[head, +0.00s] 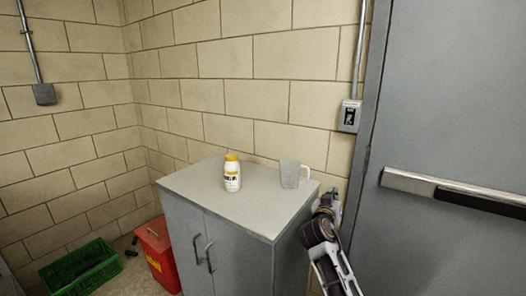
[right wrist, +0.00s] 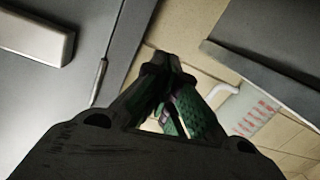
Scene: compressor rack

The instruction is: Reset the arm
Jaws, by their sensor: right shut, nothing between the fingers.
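My right gripper (head: 334,198) is beside the right edge of the grey cabinet, between it and the grey door, with part of the arm in front of it. In the right wrist view, its dark fingers with green pads (right wrist: 167,65) come together with nothing between them. My left gripper is not in view. A white bottle with a yellow cap (head: 232,175) and a clear measuring jug (head: 291,175) stand upright on the cabinet top. The jug also shows at the right of the right wrist view (right wrist: 246,110), apart from the fingers.
The grey cabinet (head: 188,183) stands against the block wall. A red bin (head: 158,256) and a green crate (head: 60,276) are on the floor to its left. The grey door (head: 450,110) with a push bar (head: 408,183) is close on the right.

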